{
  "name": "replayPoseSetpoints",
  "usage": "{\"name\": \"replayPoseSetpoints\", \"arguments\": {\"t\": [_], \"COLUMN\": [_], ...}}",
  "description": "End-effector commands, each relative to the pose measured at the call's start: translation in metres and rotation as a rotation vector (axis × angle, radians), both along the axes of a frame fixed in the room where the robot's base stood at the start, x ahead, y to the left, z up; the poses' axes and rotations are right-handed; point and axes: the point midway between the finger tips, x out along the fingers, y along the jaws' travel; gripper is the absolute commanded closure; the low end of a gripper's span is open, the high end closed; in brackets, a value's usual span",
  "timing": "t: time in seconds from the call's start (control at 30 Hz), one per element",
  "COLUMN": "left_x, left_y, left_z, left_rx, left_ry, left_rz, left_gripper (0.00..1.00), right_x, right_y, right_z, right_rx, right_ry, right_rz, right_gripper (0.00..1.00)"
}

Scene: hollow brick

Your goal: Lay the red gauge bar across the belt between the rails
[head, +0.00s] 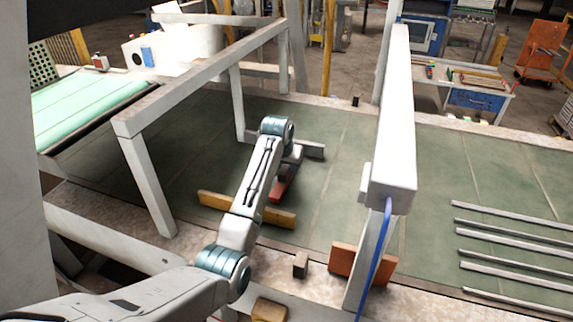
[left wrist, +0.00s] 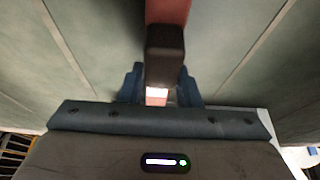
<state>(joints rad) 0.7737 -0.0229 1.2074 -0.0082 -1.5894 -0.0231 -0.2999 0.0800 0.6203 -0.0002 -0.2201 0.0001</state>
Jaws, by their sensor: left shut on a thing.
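The red gauge bar (head: 284,187) shows in the head view beyond my left forearm, low over the green belt (head: 335,190). My left gripper (head: 292,157) is at its far end, partly hidden by my wrist. I cannot tell whether the bar touches the belt. My right gripper is out of view.
A yellow bar (head: 275,217) lies nearer, passing behind my forearm. A grey bar (head: 313,151) lies beyond the gripper. White frames (head: 150,180) (head: 395,120) stand left and right. An orange-brown block (head: 343,259) stands by the right post. Thin grey strips (head: 510,239) lie far right.

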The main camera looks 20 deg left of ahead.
Motion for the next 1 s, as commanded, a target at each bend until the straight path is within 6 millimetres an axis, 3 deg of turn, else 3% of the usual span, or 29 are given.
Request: {"name": "replayPoseSetpoints", "arguments": {"t": [0.43, 0.47, 0.57, 0.87, 1.0], "left_x": [0.0, 0.0, 0.0, 0.0, -0.003], "left_y": [0.0, 0.0, 0.0, 0.0, 0.0], "left_z": [-0.01, -0.011, -0.011, -0.009, 0.002], "left_rx": [0.0, 0.0, 0.0, 0.0, 0.0], "left_ry": [-0.002, -0.002, -0.002, -0.002, -0.004], "left_rz": [0.0, 0.0, 0.0, 0.0, 0.0], "left_gripper": [1.0, 0.68, 0.48, 0.48, 0.48], "right_x": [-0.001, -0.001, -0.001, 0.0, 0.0], "right_y": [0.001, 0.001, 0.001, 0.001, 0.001], "right_z": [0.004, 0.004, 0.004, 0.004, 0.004], "right_rx": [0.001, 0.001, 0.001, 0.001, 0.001], "right_ry": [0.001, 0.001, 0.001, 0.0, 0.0], "right_rz": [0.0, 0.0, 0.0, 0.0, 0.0], "right_gripper": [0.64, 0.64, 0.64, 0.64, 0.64]}}
